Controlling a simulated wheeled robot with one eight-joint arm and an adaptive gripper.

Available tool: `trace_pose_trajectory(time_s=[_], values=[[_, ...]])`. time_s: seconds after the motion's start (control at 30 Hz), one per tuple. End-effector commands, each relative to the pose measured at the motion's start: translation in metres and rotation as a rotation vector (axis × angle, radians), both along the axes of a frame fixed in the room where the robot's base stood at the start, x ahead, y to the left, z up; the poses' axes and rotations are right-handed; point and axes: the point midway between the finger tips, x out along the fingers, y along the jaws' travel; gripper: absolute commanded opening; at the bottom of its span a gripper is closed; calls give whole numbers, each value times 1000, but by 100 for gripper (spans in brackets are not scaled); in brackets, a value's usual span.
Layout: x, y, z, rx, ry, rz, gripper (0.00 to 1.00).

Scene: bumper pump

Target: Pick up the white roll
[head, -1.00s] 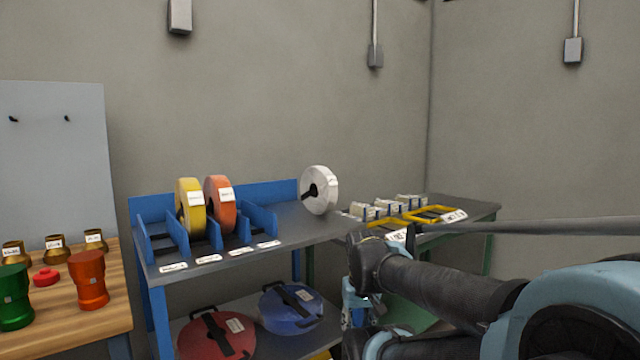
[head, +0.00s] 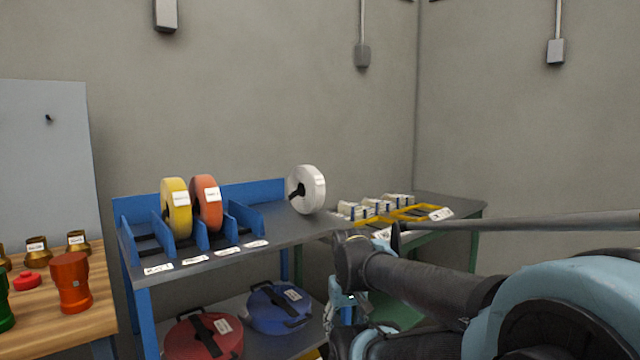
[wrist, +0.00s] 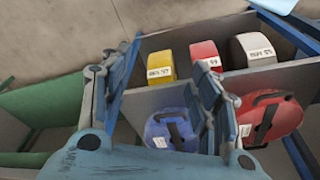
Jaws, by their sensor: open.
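My gripper is open and empty. Its two fingers (wrist: 168,65) are spread wide in the wrist view. In the head view the end of my arm is low, in front of the shelf and below the roll, clear of it. In the wrist view a pale labelled item (wrist: 250,48) stands beside a red and a yellow one; I cannot tell whether it is the white roll.
Yellow (head: 176,207) and orange (head: 207,202) rolls stand between blue dividers. Red (head: 203,337) and blue (head: 278,307) reels lie on the lower shelf. A green-legged table (head: 455,206) with yellow frames and small boxes is at right. A wooden bench (head: 68,310) is at left.

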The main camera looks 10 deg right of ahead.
Motion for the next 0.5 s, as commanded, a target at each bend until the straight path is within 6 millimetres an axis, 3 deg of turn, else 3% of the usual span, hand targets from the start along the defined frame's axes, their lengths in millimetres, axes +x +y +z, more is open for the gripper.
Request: trace_pose_trajectory(time_s=[0.17, 0.27, 0.37, 0.5], values=[[0, 0, 0, 0, 0, 0, 60], [-4, 0, 13, 1, -14, 6, 60], [13, 2, 38, 6, -19, 26, 60], [51, 6, 93, 15, -31, 70, 60]])
